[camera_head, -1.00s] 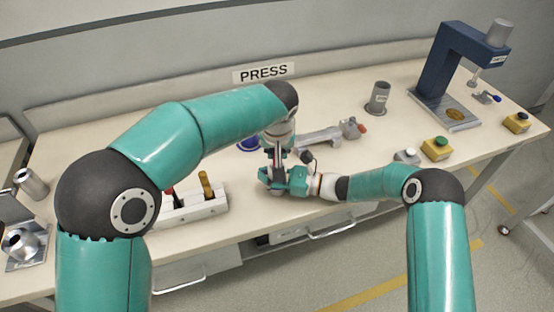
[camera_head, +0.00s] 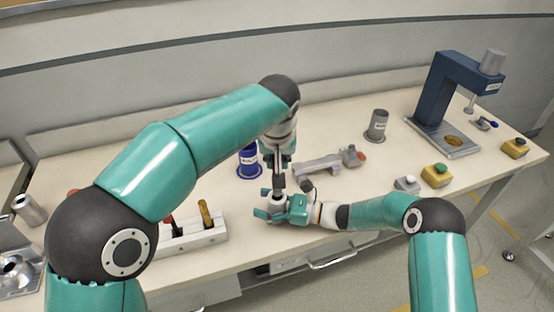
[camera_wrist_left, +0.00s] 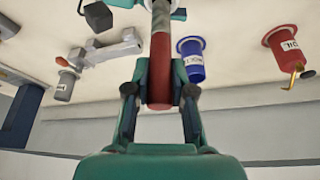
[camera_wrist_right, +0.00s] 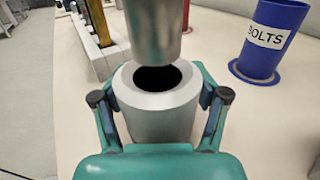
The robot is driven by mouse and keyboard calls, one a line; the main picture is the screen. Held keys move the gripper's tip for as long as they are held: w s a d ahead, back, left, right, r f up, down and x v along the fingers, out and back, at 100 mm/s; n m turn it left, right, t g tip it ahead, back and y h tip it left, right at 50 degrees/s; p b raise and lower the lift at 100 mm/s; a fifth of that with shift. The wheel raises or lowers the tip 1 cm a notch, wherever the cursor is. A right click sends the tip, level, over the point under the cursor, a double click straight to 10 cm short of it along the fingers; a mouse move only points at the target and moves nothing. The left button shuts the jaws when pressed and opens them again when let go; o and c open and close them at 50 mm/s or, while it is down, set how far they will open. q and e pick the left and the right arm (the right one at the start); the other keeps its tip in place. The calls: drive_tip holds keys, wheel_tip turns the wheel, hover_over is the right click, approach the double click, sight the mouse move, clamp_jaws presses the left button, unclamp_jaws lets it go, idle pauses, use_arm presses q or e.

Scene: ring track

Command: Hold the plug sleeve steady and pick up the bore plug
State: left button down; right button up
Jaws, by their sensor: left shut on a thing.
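The plug sleeve (camera_wrist_right: 157,110) is a light metal cylinder with a dark open bore, upright on the bench. My right gripper (camera_head: 277,208) has its fingers on either side of the sleeve, against its wall. The bore plug (camera_wrist_right: 153,28) is a grey cylinder hanging just above the bore, apart from it in the right wrist view. In the left wrist view the plug (camera_wrist_left: 160,62) has a dark red part and a grey part. My left gripper (camera_wrist_left: 160,92) is shut on its red end. The arm partly hides the left fingers in the head view.
A blue BOLTS can (camera_head: 248,162) stands close behind, left of my left gripper. A white rack (camera_head: 196,236) with coloured handles lies to the left. A grey clamp-like tool (camera_head: 328,163), a grey can (camera_head: 376,125), a blue press (camera_head: 440,90) and button boxes (camera_head: 437,176) are to the right.

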drive_tip(key=v, duration=1.1)
drive_tip(key=shift+d+f, duration=0.1)
drive_tip(key=shift+d, duration=0.2)
drive_tip(key=shift+s+d, duration=0.15)
drive_tip(key=shift+s, duration=0.05)
